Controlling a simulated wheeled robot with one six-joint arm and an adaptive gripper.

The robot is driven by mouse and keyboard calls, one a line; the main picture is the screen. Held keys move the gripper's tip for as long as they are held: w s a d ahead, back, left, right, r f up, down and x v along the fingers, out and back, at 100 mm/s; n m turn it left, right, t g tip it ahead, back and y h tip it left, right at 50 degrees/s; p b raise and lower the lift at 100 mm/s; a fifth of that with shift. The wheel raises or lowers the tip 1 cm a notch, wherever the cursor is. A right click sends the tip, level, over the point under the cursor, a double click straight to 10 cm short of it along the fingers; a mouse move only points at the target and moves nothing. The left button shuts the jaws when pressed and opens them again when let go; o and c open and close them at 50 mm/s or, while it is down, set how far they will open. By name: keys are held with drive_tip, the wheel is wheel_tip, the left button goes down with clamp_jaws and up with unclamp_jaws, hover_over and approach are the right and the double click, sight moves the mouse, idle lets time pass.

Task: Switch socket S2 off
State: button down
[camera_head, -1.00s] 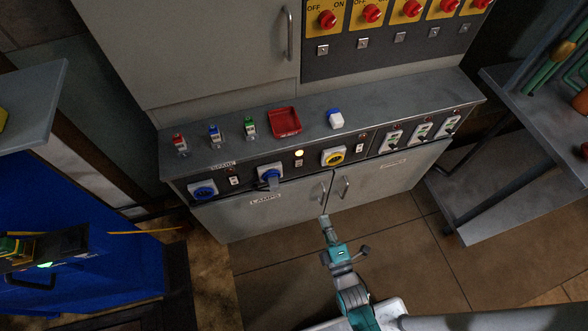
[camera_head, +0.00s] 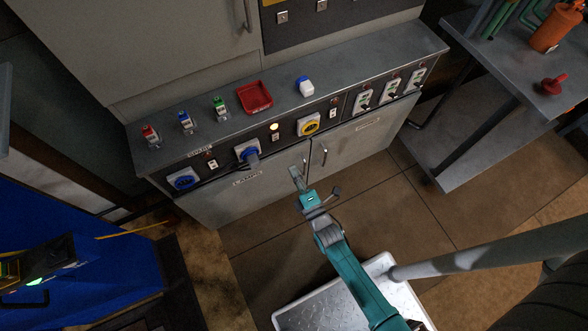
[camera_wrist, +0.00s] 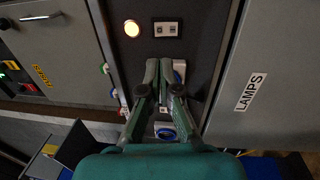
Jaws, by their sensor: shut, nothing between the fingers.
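The panel strip under the cabinet's ledge carries a blue socket (camera_head: 183,179) at left, a blue socket with a plug in it (camera_head: 247,153) by the LAMPS label, and a yellow socket (camera_head: 308,125). No S2 label is readable. A lit lamp (camera_head: 275,127) sits above a small switch (camera_head: 275,137) between the plugged and yellow sockets. The wrist view shows the lit lamp (camera_wrist: 132,29) beside the switch (camera_wrist: 166,29). My gripper (camera_head: 295,172) is shut and empty, in front of the doors in the head view. In the wrist view my gripper (camera_wrist: 165,68) partly hides the plugged socket.
A red tray (camera_head: 255,97), a blue-and-white item (camera_head: 305,86) and several small plugs stand on the ledge. Other switches (camera_head: 389,92) line the panel's right. A grey table (camera_head: 480,110) stands at right. Open floor (camera_head: 400,215) lies before the cabinet.

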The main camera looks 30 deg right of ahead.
sight(275, 136)
drive_tip(key=w, duration=0.3)
drive_tip(key=w+r, duration=0.1)
drive_tip(key=w, duration=0.7)
drive_tip(key=shift+r, duration=0.15)
drive_tip(key=shift+w+r, duration=0.1)
drive_tip(key=shift+w, duration=0.05)
drive_tip(key=shift+w, duration=0.2)
drive_tip(key=shift+r, duration=0.1)
